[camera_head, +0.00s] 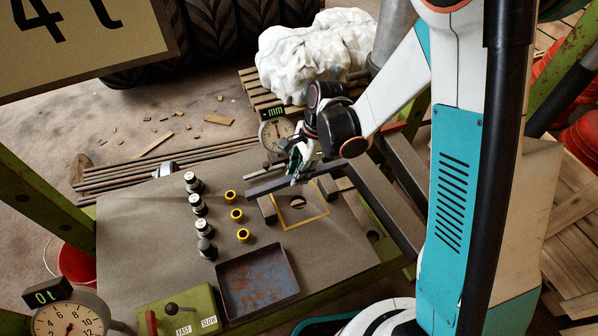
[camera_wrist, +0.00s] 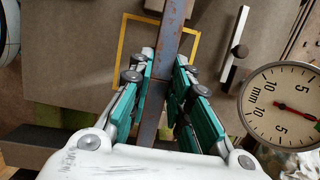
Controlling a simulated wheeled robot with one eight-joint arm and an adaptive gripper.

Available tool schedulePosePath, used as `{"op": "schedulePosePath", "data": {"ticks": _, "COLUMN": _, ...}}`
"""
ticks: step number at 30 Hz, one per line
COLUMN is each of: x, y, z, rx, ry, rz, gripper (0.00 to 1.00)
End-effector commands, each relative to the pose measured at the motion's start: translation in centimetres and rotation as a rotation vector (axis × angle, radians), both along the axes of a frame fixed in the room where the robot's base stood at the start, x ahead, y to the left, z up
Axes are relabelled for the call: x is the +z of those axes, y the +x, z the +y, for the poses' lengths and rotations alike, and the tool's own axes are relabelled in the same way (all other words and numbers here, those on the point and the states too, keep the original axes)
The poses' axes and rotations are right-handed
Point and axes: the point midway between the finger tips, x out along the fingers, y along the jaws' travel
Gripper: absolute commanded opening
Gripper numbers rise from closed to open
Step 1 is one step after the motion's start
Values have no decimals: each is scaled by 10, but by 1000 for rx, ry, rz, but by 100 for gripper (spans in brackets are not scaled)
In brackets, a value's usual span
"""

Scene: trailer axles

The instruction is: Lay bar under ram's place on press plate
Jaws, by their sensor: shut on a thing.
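A dark steel bar (camera_head: 266,187) lies across my gripper (camera_head: 298,176), which is shut on it near its middle. In the wrist view the bar (camera_wrist: 174,35) runs lengthwise between the two teal-padded fingers (camera_wrist: 166,68), with rust marks on it. The press plate (camera_head: 318,213) has a yellow square outline around a dark round hole, with grey blocks (camera_head: 267,209) at its sides. The bar appears above the far part of this outline. I cannot tell whether it touches the blocks. Part of the outline (camera_wrist: 122,60) shows beyond the fingers in the wrist view.
A dial gauge marked mm (camera_head: 279,131) stands close behind my gripper. Several black-and-white cylinders (camera_head: 198,205) and yellow rings (camera_head: 237,215) stand left of the plate. A rusty tray (camera_head: 258,283) and a green lever box (camera_head: 180,316) are in front. Long rods (camera_head: 160,170) lie at the back left.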

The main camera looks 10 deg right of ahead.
Motion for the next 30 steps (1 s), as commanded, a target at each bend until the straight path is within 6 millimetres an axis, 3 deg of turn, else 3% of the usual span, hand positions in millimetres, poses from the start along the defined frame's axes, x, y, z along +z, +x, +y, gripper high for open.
{"op": "schedulePosePath", "data": {"ticks": 30, "x": -59, "y": 0, "z": 0, "rx": 0, "ry": 1, "rz": 0, "gripper": 0}}
